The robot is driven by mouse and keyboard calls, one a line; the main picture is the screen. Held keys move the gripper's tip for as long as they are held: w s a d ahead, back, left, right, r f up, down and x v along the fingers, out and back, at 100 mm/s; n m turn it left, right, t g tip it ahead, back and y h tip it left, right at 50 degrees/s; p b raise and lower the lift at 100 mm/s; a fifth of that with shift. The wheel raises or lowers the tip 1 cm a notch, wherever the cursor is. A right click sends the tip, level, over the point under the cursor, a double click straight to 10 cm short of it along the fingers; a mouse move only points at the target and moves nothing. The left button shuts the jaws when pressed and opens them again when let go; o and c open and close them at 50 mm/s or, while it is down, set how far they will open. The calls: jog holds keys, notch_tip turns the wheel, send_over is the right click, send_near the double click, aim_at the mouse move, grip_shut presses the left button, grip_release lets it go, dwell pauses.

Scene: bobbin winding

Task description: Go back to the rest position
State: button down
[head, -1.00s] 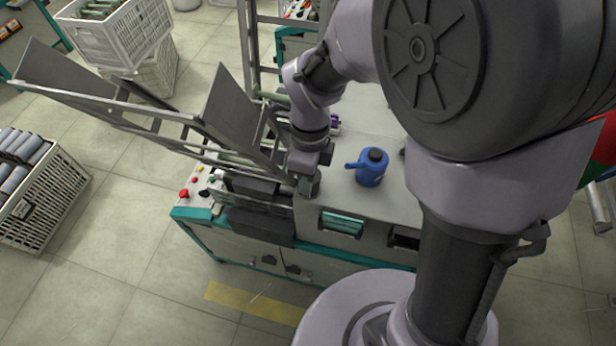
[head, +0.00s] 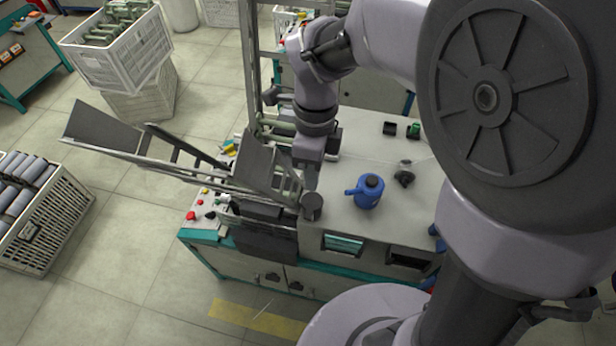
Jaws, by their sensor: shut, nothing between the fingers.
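My gripper (head: 311,182) is in the middle of the head view, at the end of my arm. It points down over the left part of the machine's top (head: 345,225). It is shut with nothing in it. A dark grey cylinder (head: 312,206) stands just below the fingertips; I cannot tell whether they touch it. A blue oil can (head: 367,191) stands upright to the right of my gripper, apart from it.
Metal chutes (head: 170,160) and a rail frame stand close left of my gripper. A control panel with a red button (head: 190,215) is at the machine's left end. White crates (head: 118,45) stand behind, and a crate of grey bobbins (head: 45,225) stands left. Floor is clear front left.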

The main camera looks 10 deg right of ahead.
jog(key=s+d+r+n+t+y, duration=0.15)
jog(key=s+r+n+t, duration=0.25)
jog(key=r+n, duration=0.4)
jog(key=s+d+r+n+t, duration=0.35)
jog(key=r+n+t, duration=0.2)
jog(key=n, duration=0.35)
notch_tip(320, 180, down, 18)
jog(key=s+g+b, duration=0.2)
jog(key=b, duration=1.3)
jog(key=shift+s+n, duration=0.3)
jog(key=shift+s, duration=0.05)
